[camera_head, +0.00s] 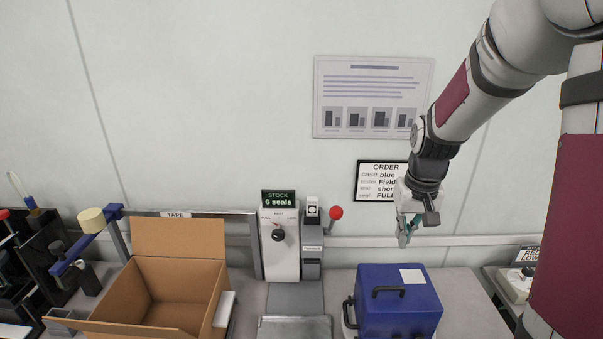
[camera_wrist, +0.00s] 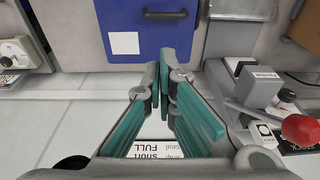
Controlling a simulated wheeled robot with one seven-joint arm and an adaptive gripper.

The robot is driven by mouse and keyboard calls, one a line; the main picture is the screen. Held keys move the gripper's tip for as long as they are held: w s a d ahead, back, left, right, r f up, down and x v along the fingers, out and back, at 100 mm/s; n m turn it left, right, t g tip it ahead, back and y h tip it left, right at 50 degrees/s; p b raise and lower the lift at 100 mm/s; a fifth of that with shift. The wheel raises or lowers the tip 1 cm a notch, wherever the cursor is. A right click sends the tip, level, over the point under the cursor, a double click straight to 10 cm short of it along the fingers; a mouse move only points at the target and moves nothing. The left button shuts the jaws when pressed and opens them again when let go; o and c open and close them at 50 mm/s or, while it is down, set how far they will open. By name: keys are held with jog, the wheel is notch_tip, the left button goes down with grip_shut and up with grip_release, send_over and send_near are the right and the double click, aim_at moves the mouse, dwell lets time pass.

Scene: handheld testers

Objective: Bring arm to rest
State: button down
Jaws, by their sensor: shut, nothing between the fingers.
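My gripper (camera_head: 405,238) hangs from my arm on the right side of the head view, above and behind the blue case (camera_head: 425,300). Its fingers are shut with nothing between them. The wrist view shows the teal fingers (camera_wrist: 160,75) meeting, with the blue case (camera_wrist: 178,38) beyond the tips. The case is closed, with a dark handle and a white label on top. The gripper is apart from the case in the head view.
An open, empty-looking cardboard box (camera_head: 178,250) stands at the left. A seal machine (camera_head: 280,245) with a red knob (camera_head: 336,213) stands mid-bench. An order sign (camera_head: 370,182) hangs on the wall, partly hidden by my arm. A device (camera_head: 515,284) sits at the right.

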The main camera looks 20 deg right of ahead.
jog(key=s+a+r+n+t, duration=0.2)
jog(key=s+a+r, duration=0.4)
jog(key=a+r, duration=0.35)
jog(key=s+a+r+t, duration=0.1)
jog(key=s+a+r, duration=0.1)
jog(key=s, duration=0.4)
jog(key=s+a+r+n, duration=0.1)
jog(key=s+a+r, duration=0.2)
jog(key=s+a, duration=0.2)
jog(key=shift+s+a+r+t+y, duration=0.3)
jog(key=shift+s+t, duration=0.1)
jog(key=shift+s, duration=0.15)
